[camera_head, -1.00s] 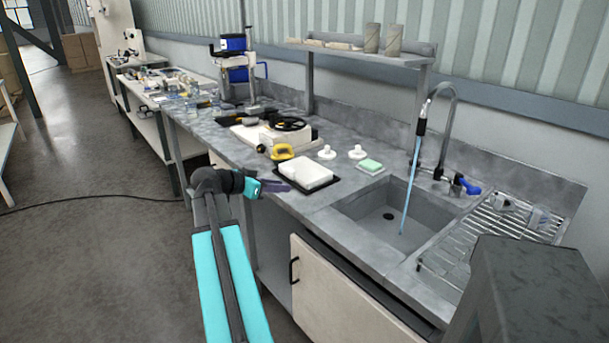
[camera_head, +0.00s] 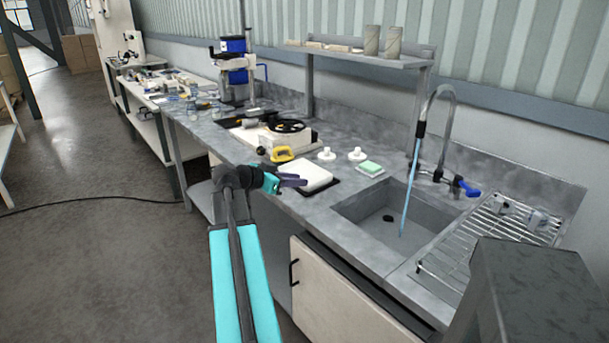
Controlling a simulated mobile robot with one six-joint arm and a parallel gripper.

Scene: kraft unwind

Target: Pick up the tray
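A dark, flat tray (camera_head: 327,186) with a thick white slab (camera_head: 313,172) on it lies on the grey counter, left of the sink. My gripper (camera_head: 297,182) is at the tray's near left side and overlaps its left part in the picture. The tray's left edge is hidden behind the gripper. I cannot tell whether the fingers touch the tray or are apart from it. The fingers look small and dark, and their gap is not clear.
Beside the tray are a yellow-handled item (camera_head: 282,154), white knob-like pieces (camera_head: 326,154) and a green-topped sponge (camera_head: 371,167). The sink (camera_head: 378,218) with its tap lies to the right. A white device with a black wheel (camera_head: 285,130) stands behind.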

